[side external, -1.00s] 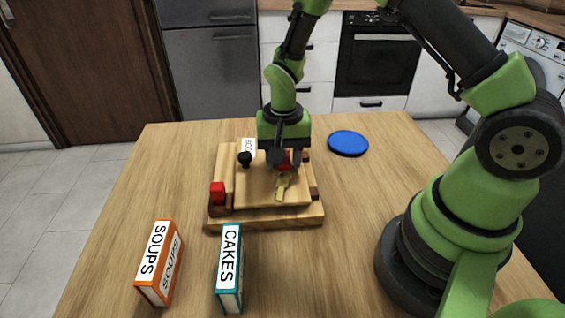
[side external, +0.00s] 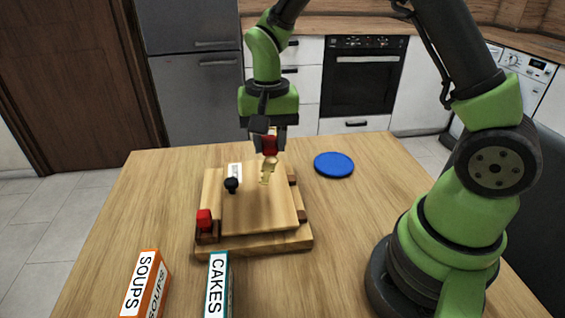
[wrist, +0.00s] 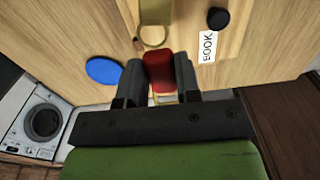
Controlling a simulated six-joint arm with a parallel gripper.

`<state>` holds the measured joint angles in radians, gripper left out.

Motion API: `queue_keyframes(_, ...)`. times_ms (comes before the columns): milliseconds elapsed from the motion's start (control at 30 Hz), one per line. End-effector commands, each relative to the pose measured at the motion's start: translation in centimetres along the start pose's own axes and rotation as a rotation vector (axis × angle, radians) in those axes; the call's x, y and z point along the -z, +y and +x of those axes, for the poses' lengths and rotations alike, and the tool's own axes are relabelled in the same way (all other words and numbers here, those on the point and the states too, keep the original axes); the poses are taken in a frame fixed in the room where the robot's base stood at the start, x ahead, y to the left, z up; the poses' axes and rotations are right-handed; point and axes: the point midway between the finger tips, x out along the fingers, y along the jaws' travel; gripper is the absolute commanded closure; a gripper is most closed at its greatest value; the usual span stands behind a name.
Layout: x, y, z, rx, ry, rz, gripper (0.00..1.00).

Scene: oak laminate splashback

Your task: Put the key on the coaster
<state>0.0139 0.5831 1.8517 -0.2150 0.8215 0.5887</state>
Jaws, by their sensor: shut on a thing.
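The key (side external: 268,169) is brass-coloured with a red grip piece (side external: 269,145). My gripper (side external: 268,138) is shut on the red piece, and the brass part hangs below it, seemingly in the air above the wooden box (side external: 245,243). In the wrist view, the red piece (wrist: 158,72) sits between my gripper's fingers (wrist: 158,82), with the brass part (wrist: 152,36) beyond them. The coaster (side external: 334,165) is a flat blue disc lying on the table, to the right of the box and the key. It also shows in the wrist view (wrist: 104,70) and looks empty.
A SOUPS box (side external: 145,285) and a CAKES box (side external: 218,285) stand in front. Table between box and coaster is clear.

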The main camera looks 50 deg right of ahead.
Motion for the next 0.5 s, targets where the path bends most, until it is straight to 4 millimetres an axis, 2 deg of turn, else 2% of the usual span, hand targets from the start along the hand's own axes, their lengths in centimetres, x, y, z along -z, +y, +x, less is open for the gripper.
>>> queue_keyframes(167, 4.0, 2.9, 0.0, -0.002, -0.001, 0.166, 0.93)
queue_keyframes(300, 8.3, 7.5, 1.1, -0.002, -0.002, 0.375, 0.93)
queue_keyframes(500, 12.3, 14.3, 2.4, -0.001, -0.001, 0.626, 0.93)
